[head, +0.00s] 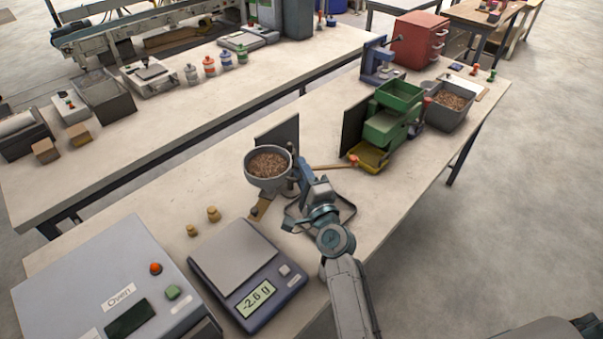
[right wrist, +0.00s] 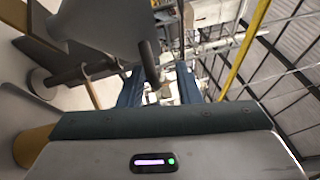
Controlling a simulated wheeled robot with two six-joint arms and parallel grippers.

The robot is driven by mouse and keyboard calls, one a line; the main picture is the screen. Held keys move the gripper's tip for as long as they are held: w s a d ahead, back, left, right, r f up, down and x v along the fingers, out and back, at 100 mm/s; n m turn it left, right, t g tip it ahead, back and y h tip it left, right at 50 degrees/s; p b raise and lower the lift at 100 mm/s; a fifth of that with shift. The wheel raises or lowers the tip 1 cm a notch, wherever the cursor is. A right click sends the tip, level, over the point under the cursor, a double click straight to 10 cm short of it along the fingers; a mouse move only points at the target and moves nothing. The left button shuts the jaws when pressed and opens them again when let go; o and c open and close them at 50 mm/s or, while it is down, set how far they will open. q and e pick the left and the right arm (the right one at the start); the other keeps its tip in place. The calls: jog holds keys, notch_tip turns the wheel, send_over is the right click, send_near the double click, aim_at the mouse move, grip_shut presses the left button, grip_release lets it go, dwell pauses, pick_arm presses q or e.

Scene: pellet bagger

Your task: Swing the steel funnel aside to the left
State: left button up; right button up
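The steel funnel (head: 266,183) is a grey round bowl holding brown pellets, near the middle of the bench in the head view. A wooden-coloured arm reaches from it to the right, and its lower outlet is hidden. My right gripper (head: 299,174) is just right of the bowl. In the right wrist view, its two blue fingers (right wrist: 160,90) stand apart. A dark rod-like handle (right wrist: 150,64) shows by the left finger, and I cannot tell if they touch. The grey funnel side (right wrist: 103,28) shows at upper left. My left gripper is not in view.
A scale (head: 245,275) reading -2.6 g and an oven box (head: 80,285) stand at the front left. Two small brass weights (head: 213,214) lie near the scale. Green bins (head: 385,128) and a dark upright panel (head: 354,127) are to the right.

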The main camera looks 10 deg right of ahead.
jog(key=shift+f, duration=0.1)
jog(key=shift+s+f, duration=0.1)
jog(key=shift+s, duration=0.05)
jog(key=s+d+f+b, duration=0.1)
jog(key=s+b, duration=0.2)
jog(key=s, duration=0.7)
jog(key=shift+s+d+b, duration=0.15)
jog(key=shift+d+b, duration=0.1)
jog(key=shift+b, duration=0.05)
jog(key=shift+f, duration=0.1)
jog(key=shift+c, duration=0.2)
